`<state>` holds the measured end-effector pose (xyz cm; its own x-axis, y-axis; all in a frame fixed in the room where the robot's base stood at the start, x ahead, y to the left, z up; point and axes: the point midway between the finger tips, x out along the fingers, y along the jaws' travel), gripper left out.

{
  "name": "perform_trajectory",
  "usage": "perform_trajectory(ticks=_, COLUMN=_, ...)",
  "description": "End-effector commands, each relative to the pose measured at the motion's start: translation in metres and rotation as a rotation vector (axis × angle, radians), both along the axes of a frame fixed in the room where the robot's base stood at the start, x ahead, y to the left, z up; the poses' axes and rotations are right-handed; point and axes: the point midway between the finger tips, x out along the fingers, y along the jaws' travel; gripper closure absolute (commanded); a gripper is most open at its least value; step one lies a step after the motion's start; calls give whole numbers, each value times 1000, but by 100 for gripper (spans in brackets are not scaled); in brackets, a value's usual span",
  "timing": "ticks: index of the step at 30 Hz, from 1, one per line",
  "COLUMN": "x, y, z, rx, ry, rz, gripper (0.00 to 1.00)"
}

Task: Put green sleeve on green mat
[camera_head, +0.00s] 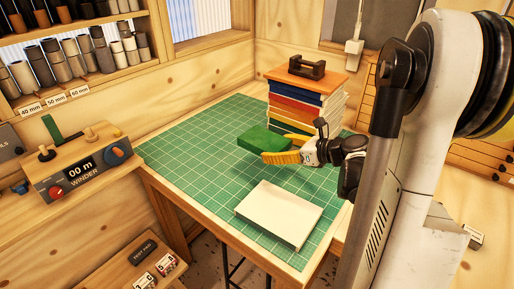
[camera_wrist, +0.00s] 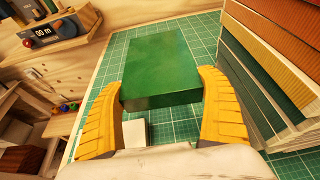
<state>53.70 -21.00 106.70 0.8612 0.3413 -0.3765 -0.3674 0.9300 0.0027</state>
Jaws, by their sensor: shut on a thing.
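The green sleeve (camera_head: 262,138) is a flat green box in the head view. It also fills the middle of the wrist view (camera_wrist: 162,64). My gripper (camera_head: 268,156) has yellow fingers, and in the wrist view they stand on either side of the sleeve's near end (camera_wrist: 162,108). It is shut on the sleeve and holds it out over the table. The green mat (camera_head: 190,150) is a gridded cutting mat covering the tabletop. I cannot tell exactly how far the sleeve is above it.
A white slab (camera_head: 280,213) lies on the mat's near part. A tall stack of coloured sleeves (camera_head: 300,103) with a dark handled weight (camera_head: 307,67) on top stands behind my gripper. A wooden winder (camera_head: 82,168) is at left. The mat's left part is clear.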

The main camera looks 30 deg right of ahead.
Motion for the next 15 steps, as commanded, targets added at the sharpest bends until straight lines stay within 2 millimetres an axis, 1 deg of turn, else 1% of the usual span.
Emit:
perform_trajectory(ticks=1, x=-5, y=-12, z=0, rx=0, ry=0, rz=1, gripper=47)
perform_trajectory(ticks=3, x=-11, y=-21, z=0, rx=0, ry=0, rz=8, gripper=47)
perform_trajectory(ticks=5, x=-13, y=-26, z=-1, rx=1, ry=0, rz=13, gripper=47)
perform_trajectory(ticks=7, x=-10, y=-26, z=-5, rx=1, ry=0, rz=18, gripper=47)
perform_trajectory(ticks=8, x=-7, y=-24, z=-8, rx=0, ry=0, rz=19, gripper=47)
perform_trajectory(ticks=11, x=11, y=-12, z=-22, rx=0, ry=0, rz=24, gripper=47)
perform_trajectory(ticks=15, x=43, y=7, z=-44, rx=0, ry=-1, rz=23, gripper=47)
